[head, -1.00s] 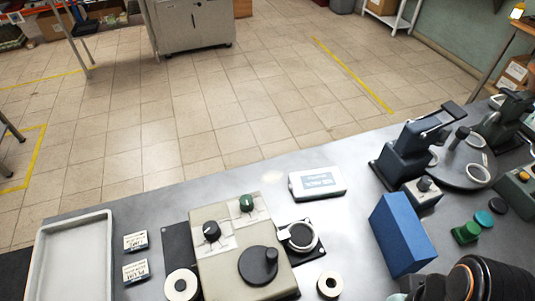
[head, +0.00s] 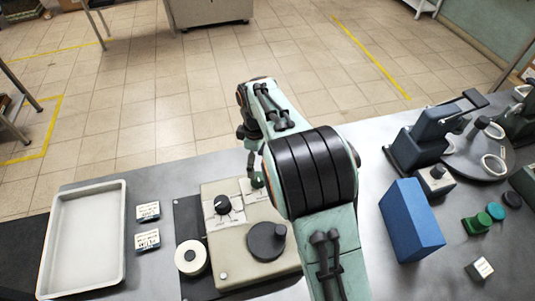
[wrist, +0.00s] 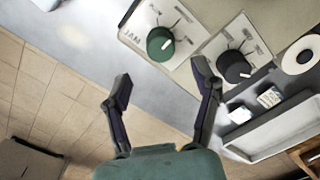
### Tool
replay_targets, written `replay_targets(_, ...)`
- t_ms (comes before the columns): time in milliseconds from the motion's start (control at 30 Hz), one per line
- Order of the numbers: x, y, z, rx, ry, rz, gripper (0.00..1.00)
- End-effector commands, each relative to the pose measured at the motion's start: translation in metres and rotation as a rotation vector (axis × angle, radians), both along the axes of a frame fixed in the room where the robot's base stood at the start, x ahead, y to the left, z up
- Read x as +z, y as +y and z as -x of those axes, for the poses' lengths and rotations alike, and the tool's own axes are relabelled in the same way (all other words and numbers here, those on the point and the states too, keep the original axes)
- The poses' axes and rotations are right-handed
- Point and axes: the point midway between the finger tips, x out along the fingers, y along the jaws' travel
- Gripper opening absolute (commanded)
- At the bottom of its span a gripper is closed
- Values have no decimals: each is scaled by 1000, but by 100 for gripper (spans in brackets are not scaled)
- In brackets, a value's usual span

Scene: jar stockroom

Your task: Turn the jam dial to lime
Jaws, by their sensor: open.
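I see no contact.
A white tray (head: 55,243) and two small label boxes (head: 148,211) are at left. A blue block (head: 411,220) and a dark press (head: 415,140) stand at right.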

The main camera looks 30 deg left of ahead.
Motion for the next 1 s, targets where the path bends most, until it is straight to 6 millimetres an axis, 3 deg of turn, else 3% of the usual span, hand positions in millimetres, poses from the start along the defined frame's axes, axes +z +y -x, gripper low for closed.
replay_targets(400, -56, 1, 2, 3, 0, 0, 62)
replay_targets(767, -64, 1, 1, 2, -2, -2, 62)
replay_targets(967, -64, 1, 1, 2, -2, -2, 0)
replay_targets(1000, -64, 1, 2, 2, -2, -2, 0)
